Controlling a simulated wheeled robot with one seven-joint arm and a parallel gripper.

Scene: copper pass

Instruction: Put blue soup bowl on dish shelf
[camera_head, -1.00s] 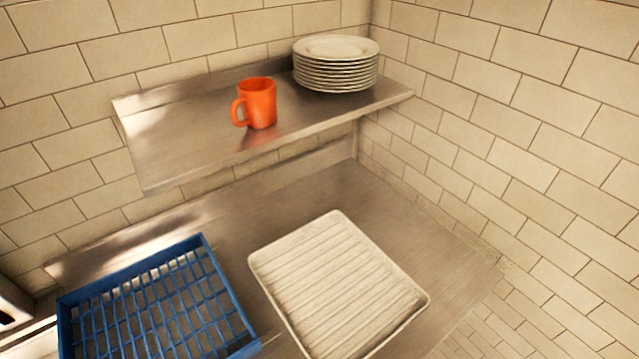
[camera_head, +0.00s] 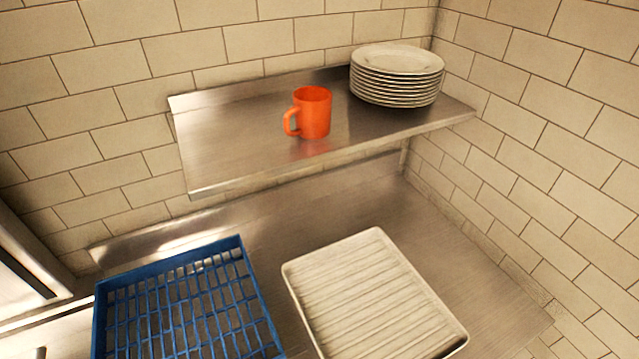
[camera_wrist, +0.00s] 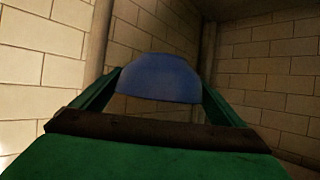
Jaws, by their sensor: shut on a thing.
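The blue soup bowl (camera_wrist: 160,77) shows in the wrist view, between the two green fingers of my gripper (camera_wrist: 158,90). My gripper is shut on the bowl, with tiled wall behind it. Neither the bowl nor my gripper is in the head view. The steel dish shelf (camera_head: 235,150) is fixed to the wall in the head view. An orange mug (camera_head: 312,112) stands near its middle and a stack of white plates (camera_head: 397,75) stands at its right end. The left part of the shelf is bare.
Below the shelf is a steel counter (camera_head: 440,225). A blue slatted rack (camera_head: 240,262) sits on it at left, and a cream ribbed drain tray (camera_head: 370,295) sits to the right of the rack. A tiled wall closes off the right side.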

